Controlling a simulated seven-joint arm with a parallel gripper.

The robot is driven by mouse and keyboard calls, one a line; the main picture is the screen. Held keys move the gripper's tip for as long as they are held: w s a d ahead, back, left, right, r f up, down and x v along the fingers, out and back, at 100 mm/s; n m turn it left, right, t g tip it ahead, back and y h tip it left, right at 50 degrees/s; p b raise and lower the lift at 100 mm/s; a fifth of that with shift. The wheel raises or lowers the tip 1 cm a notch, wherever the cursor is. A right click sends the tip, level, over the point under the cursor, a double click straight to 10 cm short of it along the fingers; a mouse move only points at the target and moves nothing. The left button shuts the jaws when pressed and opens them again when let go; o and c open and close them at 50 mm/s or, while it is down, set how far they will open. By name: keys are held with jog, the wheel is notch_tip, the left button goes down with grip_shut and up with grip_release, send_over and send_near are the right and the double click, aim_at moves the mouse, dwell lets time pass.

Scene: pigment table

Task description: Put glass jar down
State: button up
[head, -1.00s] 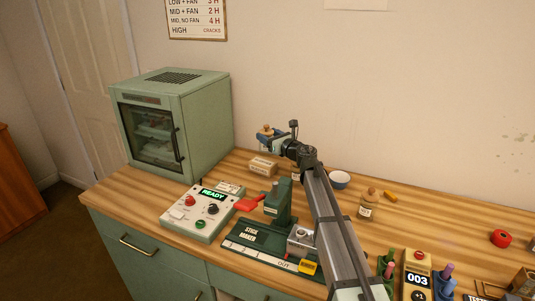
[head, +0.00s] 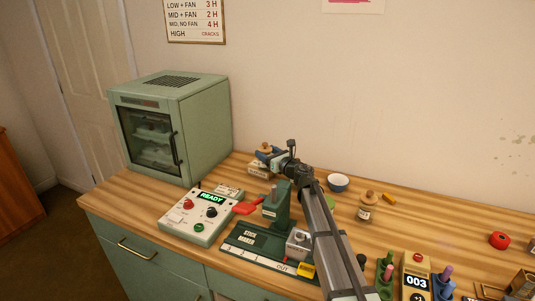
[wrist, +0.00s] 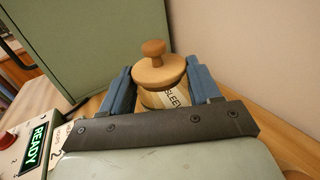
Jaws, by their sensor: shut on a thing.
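The glass jar shows in the wrist view by its round wooden lid with a knob (wrist: 160,67). It stands between the two blue fingers of my gripper (wrist: 160,92), which is shut on it. In the head view the jar's wooden lid (head: 266,147) shows at my gripper (head: 269,156), at the back of the table right of the green cabinet.
The green cabinet (head: 185,130) stands close on the left. A control box (head: 200,214) reading READY and a green press (head: 277,205) are in front. A white bowl (head: 338,182) and another lidded jar (head: 366,207) stand to the right.

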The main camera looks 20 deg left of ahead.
jog(key=o, duration=1.3)
jog(key=shift+r, duration=0.1)
jog(key=v, duration=1.2)
